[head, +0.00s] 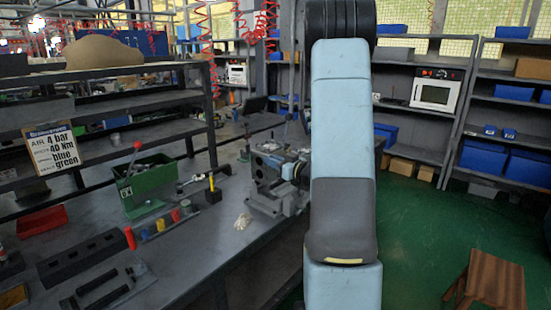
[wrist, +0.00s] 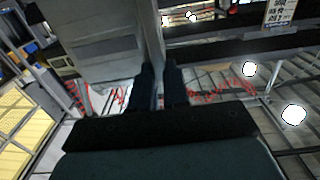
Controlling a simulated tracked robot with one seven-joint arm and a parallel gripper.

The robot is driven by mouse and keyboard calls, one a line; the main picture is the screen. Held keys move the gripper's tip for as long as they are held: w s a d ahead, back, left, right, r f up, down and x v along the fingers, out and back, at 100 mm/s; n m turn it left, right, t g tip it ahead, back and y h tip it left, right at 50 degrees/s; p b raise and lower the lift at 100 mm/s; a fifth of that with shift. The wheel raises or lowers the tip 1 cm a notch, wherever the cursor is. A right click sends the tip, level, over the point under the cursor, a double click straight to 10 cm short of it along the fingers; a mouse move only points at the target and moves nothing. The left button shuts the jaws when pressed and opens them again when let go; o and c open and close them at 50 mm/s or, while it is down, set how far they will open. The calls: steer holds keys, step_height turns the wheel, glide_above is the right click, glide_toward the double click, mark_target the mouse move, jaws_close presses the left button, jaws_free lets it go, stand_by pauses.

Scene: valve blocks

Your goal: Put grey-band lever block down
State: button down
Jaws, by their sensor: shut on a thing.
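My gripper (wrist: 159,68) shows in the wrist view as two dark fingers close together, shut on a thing. A narrow grey shape (wrist: 153,38) runs up between the fingertips. Its band and lever cannot be made out, and I cannot tell where it ends against the background. The gripper and what it holds are not visible in the head view. On the bench (head: 225,245) there, a red-handled lever (head: 130,238) and a yellow-topped lever (head: 212,184) stand near a row of coloured pieces (head: 172,222).
A green bin (head: 146,188) with a red-topped lever (head: 135,156) stands at the bench's back left. A grey machine vise (head: 272,183) stands at the right edge. Dark blocks (head: 80,257) lie front left. Clear bench lies around the white crumpled piece (head: 243,221). A wooden stool (head: 490,279) stands right.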

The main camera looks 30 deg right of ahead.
mark_target(262, 173)
steer(key=shift+w+d+f, duration=0.1)
steer(key=shift+w+f, duration=0.2)
steer(key=shift+f, duration=0.55)
steer(key=shift+w+d+f, duration=0.1)
steer(key=shift+w+f, duration=0.25)
steer(key=shift+f, duration=0.45)
steer(key=shift+w+d+f, duration=0.1)
steer(key=shift+w+f, duration=0.2)
steer(key=shift+f, duration=0.55)
steer(key=c, duration=1.1)
jaws_free()
steer(key=shift+a+f, duration=0.1)
steer(key=shift+f, duration=0.05)
